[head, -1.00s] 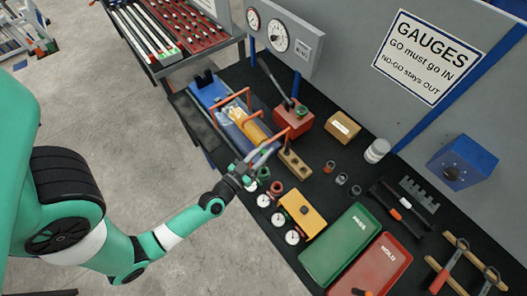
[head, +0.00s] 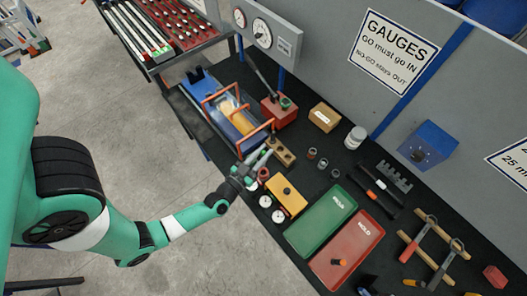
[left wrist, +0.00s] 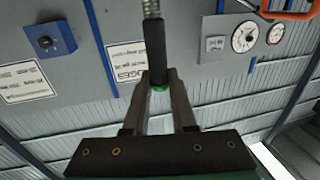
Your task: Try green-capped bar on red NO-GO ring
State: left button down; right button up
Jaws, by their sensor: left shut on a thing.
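My left gripper (head: 252,164) is shut on a bar (left wrist: 152,10). In the left wrist view the bar is ribbed grey with a black sleeve, and a green cap (left wrist: 159,88) shows between the fingers (left wrist: 158,100). The bar points away from the gripper there. In the head view the gripper is over the bench near the gauge rings, and the bar is too small to trace clearly. The red ring (head: 264,174) stands just right of the gripper, apart from it as far as I can tell. The green ring is largely hidden by the gripper. My right gripper is not in view.
A wooden block with holes (head: 281,153) and a blue rig with orange handles (head: 205,88) lie close behind the gripper. A yellow box (head: 287,197) and dial gauges (head: 265,201) stand in front. Green (head: 297,240) and red (head: 325,268) trays lie to the right.

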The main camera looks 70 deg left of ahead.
pick_arm(q)
jog(key=shift+f+b, duration=2.15)
jog(key=shift+f, duration=0.55)
jog(key=shift+f+b, duration=2.7)
jog(key=shift+f, duration=0.45)
jog(key=c, duration=0.6)
grip_release()
jog(key=shift+c, duration=0.2)
jog(key=shift+f, duration=0.1)
